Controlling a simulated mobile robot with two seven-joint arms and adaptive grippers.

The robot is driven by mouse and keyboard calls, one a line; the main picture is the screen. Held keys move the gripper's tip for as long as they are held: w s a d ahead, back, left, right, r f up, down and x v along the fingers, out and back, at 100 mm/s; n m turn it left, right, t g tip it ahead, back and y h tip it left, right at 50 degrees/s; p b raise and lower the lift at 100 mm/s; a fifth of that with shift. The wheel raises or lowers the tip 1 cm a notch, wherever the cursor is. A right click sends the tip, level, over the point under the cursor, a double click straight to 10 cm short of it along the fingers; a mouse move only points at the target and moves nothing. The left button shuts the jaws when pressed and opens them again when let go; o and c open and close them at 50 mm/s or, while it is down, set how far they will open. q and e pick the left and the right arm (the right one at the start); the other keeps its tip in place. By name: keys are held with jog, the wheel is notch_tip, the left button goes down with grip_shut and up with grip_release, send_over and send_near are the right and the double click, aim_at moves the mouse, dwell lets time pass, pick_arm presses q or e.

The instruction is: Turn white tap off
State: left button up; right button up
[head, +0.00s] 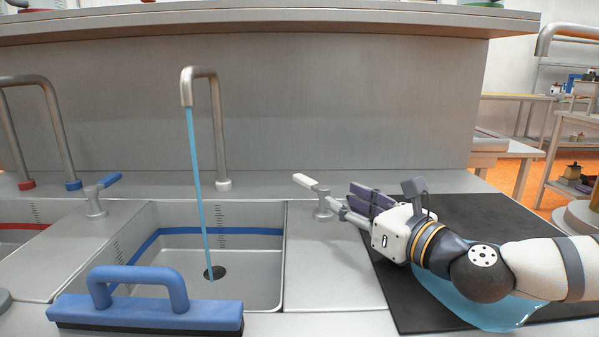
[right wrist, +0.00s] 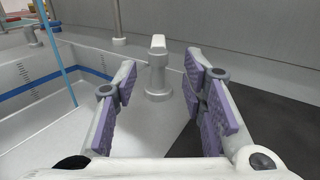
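The white tap handle (head: 306,182) sits on a short grey post on the counter, right of the middle sink (head: 284,245); its lever points left and slightly up. The white-ringed spout (head: 214,120) stands behind that sink, and a blue stream of water (head: 199,190) runs from it to the drain. My right gripper (head: 345,200) is open and empty just right of the tap handle. In the right wrist view, the handle (right wrist: 158,70) shows ahead in the gap between the spread fingers (right wrist: 160,85), with no clear contact. My left gripper is out of view.
A blue-handled tap (head: 108,181) and spouts with red and blue rings stand at left. A blue squeegee-like tool (head: 150,312) lies along the front edge. A black mat (head: 475,215) with a blue puddle lies under my right arm. A raised ledge runs behind.

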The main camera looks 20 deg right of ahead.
aim_at(315, 184)
jog(key=x, duration=1.1)
jog(key=shift+w+a, duration=0.2)
jog(key=shift+c, duration=0.3)
grip_shut()
